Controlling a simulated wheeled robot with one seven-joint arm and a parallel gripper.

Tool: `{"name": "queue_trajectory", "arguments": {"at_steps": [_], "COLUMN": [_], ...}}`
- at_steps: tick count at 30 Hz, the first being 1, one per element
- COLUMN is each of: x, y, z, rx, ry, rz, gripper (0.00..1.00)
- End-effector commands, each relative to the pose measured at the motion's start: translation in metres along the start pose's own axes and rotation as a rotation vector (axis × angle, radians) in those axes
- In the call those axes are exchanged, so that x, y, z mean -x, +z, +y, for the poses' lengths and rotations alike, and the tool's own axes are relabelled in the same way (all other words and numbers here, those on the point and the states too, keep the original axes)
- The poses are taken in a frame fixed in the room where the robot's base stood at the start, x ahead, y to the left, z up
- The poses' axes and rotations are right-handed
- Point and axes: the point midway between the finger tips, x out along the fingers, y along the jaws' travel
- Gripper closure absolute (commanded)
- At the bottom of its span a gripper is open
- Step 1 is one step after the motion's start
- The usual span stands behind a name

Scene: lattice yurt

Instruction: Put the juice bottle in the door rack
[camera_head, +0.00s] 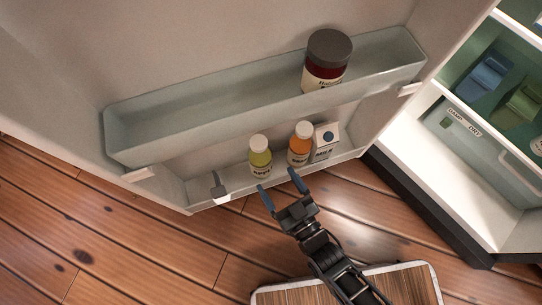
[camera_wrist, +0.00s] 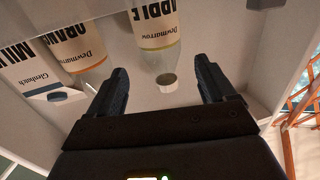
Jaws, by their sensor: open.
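An apple juice bottle (camera_head: 260,158) with yellow-green contents and a pale cap stands upright in the lower door rack (camera_head: 235,197). An orange juice bottle (camera_head: 299,147) stands to its right in the same rack. My gripper (camera_head: 278,180) is open and empty, just outside the rack front. In the wrist view, the apple bottle (camera_wrist: 157,30) shows between and beyond my gripper's fingers (camera_wrist: 161,72), its cap (camera_wrist: 166,82) toward me; I see no contact. The orange bottle (camera_wrist: 78,48) is left of the fingers there.
A milk carton (camera_head: 325,141) stands right of the orange bottle. An upper door bin (camera_head: 180,115) holds a dark-lidded jar (camera_head: 326,62). A grey clip (camera_head: 218,187) sits on the lower rack at left. The rack between clip and apple bottle looks free. The open fridge (camera_head: 450,160) is at right.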

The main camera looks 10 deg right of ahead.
Motion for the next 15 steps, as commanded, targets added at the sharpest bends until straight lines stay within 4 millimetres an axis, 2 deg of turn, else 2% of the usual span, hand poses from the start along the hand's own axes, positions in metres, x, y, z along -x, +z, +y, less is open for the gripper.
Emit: {"name": "queue_trajectory", "arguments": {"at_steps": [3, 11, 15], "x": [0.007, 0.009, 0.024], "y": [-0.001, 0.000, -0.005], "z": [0.000, 0.000, 0.007], "rx": [0.000, 0.000, -0.003], "ry": [0.000, 0.000, 0.018], "rz": [0.001, 0.001, -0.012], "gripper": [0.17, 0.17, 0.17]}}
